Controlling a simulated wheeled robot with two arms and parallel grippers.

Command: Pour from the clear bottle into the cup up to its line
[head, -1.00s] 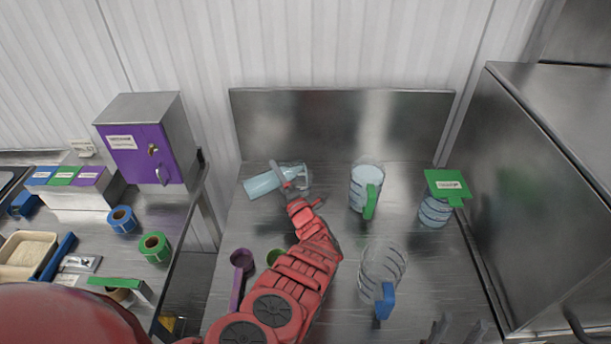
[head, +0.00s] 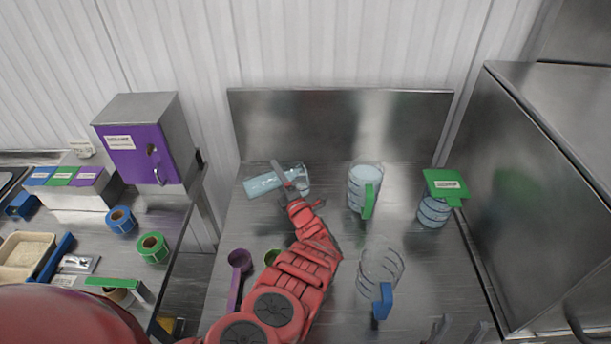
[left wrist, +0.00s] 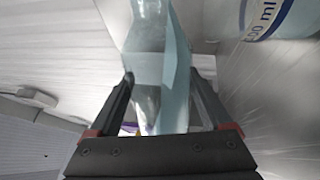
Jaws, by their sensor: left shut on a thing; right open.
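My left gripper (head: 289,186) is shut on a clear bottle (head: 262,184) with pale blue contents, held tipped well over, close to lying flat, at the back left of the steel table. The left wrist view also shows the bottle (left wrist: 155,70) between the fingers. A clear cup with a green handle (head: 364,186) stands upright to its right, apart from it. A clear cup with a blue handle (head: 381,268) stands nearer the front. A cup marked in ml (left wrist: 275,15) shows in the left wrist view; I cannot tell which. My right gripper (head: 458,328) is open and empty at the bottom edge.
A clear container under a green lid or board (head: 445,185) stands at the right. A purple scoop (head: 238,268) and a green one (head: 272,257) lie at the front left, near my left arm. A steel cabinet (head: 550,190) bounds the right side, a backsplash (head: 340,122) the rear.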

